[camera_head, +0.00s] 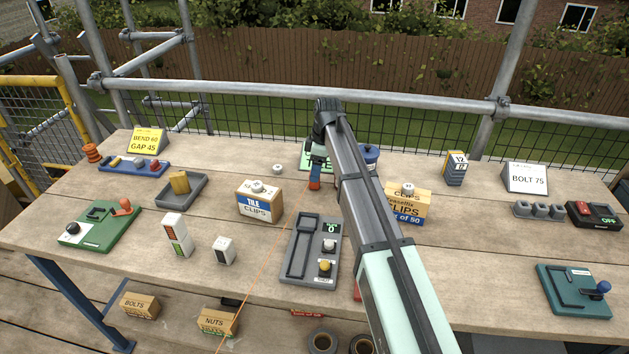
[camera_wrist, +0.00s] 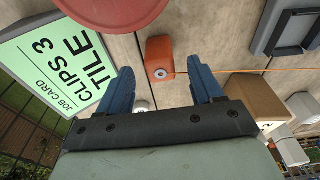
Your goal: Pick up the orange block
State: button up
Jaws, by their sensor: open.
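The orange block (camera_wrist: 160,52) stands on the planks in the wrist view, with a metal ring on its near face and an orange string running right from it. It lies just beyond my gripper (camera_wrist: 162,72), roughly between the lines of the two blue fingers, which are spread apart with nothing held. In the head view, the orange block (camera_head: 314,184) shows just below my gripper (camera_head: 317,168), and the string runs down to the lower left. From these views I cannot tell the exact height gap.
A green job card (camera_wrist: 62,60) and a round red object (camera_wrist: 110,8) are close on the left in the wrist view. A cardboard box (camera_wrist: 255,98) is close on the right. In the head view, a clips box (camera_head: 259,203) and a grey tool tray (camera_head: 295,278) stand nearby.

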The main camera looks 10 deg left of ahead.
jog(key=f, duration=0.2)
jog(key=a+f, duration=0.1)
jog(key=f, duration=0.1)
jog(key=shift+f, duration=0.4)
jog(key=shift+c, duration=0.3)
jog(key=c, duration=1)
